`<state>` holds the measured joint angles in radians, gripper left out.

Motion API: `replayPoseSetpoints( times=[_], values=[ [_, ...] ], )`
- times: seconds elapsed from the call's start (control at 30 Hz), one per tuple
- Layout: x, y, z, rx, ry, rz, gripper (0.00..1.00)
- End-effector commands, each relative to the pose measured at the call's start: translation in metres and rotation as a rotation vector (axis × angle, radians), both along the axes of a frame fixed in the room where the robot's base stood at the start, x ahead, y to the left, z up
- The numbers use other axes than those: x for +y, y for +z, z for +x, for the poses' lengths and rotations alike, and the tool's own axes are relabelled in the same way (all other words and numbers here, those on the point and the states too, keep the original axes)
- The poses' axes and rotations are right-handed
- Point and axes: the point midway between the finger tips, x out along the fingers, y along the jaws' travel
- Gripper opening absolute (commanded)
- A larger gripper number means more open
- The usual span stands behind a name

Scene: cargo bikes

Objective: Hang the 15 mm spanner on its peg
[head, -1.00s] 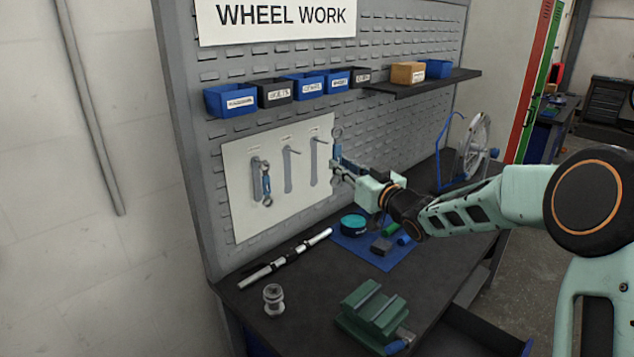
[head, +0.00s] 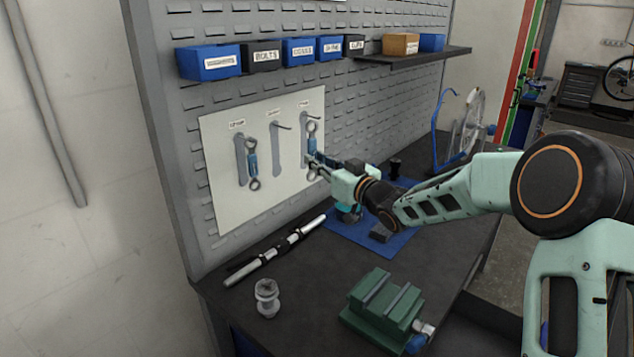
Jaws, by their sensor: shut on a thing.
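A pale shadow board (head: 222,205) on the pegboard has three grey spanner outlines, each with a peg above and a small label too blurred to read. My gripper (head: 318,160) is shut on a spanner with a blue middle (head: 311,147), held upright in front of the right-hand outline. Its upper ring is close to the right peg (head: 313,117); I cannot tell whether the peg is through it. A second blue-handled spanner (head: 251,165) hangs at the left outline. The middle peg (head: 281,126) is bare.
Blue and black bins (head: 208,62) line the pegboard above, beside a shelf (head: 420,55) with boxes. The bench holds a silver-black bar tool (head: 275,252), a metal part (head: 267,297), a green vise (head: 383,305) and a blue mat (head: 395,241) with small items below my gripper.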

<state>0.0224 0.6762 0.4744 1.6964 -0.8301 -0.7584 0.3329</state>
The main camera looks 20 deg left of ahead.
Motion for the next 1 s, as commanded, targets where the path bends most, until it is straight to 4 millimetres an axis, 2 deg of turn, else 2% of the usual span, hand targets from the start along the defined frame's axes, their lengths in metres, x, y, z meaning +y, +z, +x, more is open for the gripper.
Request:
replayPoseSetpoints(
  times=[0.03, 0.1, 0.37, 1.0],
  values=[
    [0.000, -0.009, 0.000, -0.002, 0.000, 0.001, 0.00],
    [0.000, -0.012, 0.000, -0.002, 0.000, 0.001, 0.00],
    [0.006, -0.013, 0.002, -0.001, 0.001, 0.001, 0.00],
    [0.040, -0.016, 0.017, -0.001, 0.001, 0.002, 0.00]
  ],
)
